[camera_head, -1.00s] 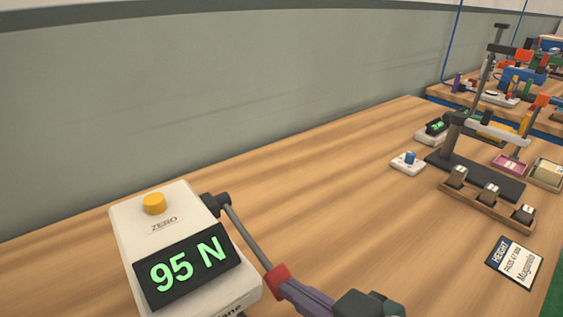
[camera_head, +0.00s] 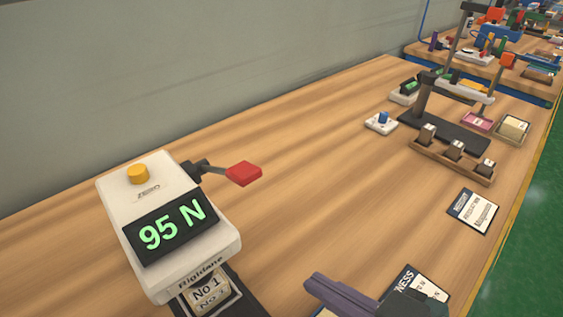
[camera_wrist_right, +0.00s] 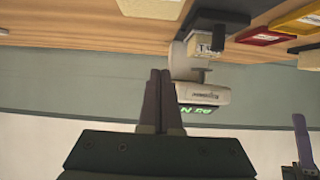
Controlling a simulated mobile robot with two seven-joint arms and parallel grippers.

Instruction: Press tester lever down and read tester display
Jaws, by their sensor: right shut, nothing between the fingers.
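The white tester (camera_head: 165,225) stands on the wooden table at the lower left of the head view. Its dark display (camera_head: 171,229) shows "95 N" in green. Its lever has a red handle (camera_head: 243,173) and points right in the picture; its tilt is hard to judge. A block marked "No 1" (camera_head: 207,292) sits at the tester's lower front. My right gripper (camera_head: 340,292) is in front and to the right of the tester, apart from the handle. In the wrist view its fingers (camera_wrist_right: 160,98) are together and empty. A purple finger (camera_wrist_right: 303,140), apparently my left gripper's, shows at the right edge.
A yellow button (camera_head: 138,174) tops the tester near "ZERO". A card (camera_head: 425,285) lies partly hidden beside my right gripper; another card (camera_head: 473,211) lies farther back. A rack of dark-topped blocks (camera_head: 452,162) and another device stand at back right. The table's middle is clear.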

